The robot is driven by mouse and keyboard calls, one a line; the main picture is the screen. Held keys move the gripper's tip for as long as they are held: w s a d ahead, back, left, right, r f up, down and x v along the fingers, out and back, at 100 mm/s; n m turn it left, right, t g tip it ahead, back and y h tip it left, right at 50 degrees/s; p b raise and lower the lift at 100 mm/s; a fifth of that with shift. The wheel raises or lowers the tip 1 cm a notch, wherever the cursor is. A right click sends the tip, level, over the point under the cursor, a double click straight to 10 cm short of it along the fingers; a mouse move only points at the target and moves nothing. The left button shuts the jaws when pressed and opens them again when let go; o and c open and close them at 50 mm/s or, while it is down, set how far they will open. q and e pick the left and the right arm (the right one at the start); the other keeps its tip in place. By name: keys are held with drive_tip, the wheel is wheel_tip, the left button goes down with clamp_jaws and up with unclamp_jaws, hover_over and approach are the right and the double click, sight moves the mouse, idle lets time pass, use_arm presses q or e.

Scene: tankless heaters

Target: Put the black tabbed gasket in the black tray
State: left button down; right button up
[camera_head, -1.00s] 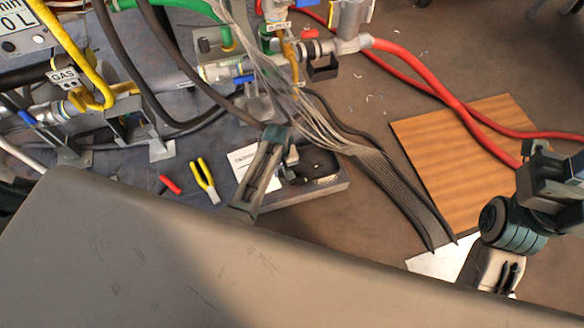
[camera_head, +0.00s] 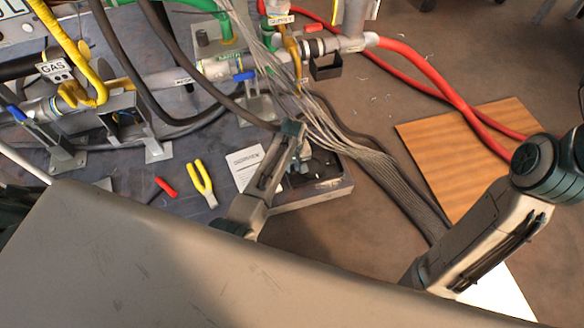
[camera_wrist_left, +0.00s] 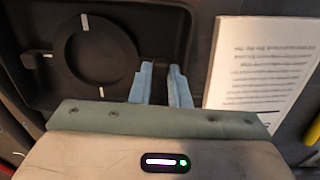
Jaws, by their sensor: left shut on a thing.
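The black tray (camera_head: 330,163) sits at the right end of the grey work surface, partly behind my left arm; in the left wrist view its dark floor and wall (camera_wrist_left: 178,30) fill the upper left. A round black ring, which looks like the black tabbed gasket (camera_wrist_left: 66,50), lies against the tray floor, with a small tab at its left and white marks around it. My left gripper (camera_head: 302,168) is down at the tray. Its pale blue fingers (camera_wrist_left: 160,68) are close together at the ring's right edge; what sits between them is hidden. My right gripper is out of view.
A printed sheet (camera_head: 243,168) lies left of the tray, then yellow-handled pliers (camera_head: 203,183) and a red-handled tool (camera_head: 165,187). Grey cables (camera_head: 375,170) run past the tray's right. Pipes and valves stand behind. A wooden board (camera_head: 465,160) lies at right.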

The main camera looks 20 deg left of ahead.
use_arm(q)
drive_tip(key=shift+f, duration=0.1)
idle(0.3)
drive_tip(key=shift+f, duration=0.15)
drive_tip(key=c, duration=1.4)
unclamp_jaws()
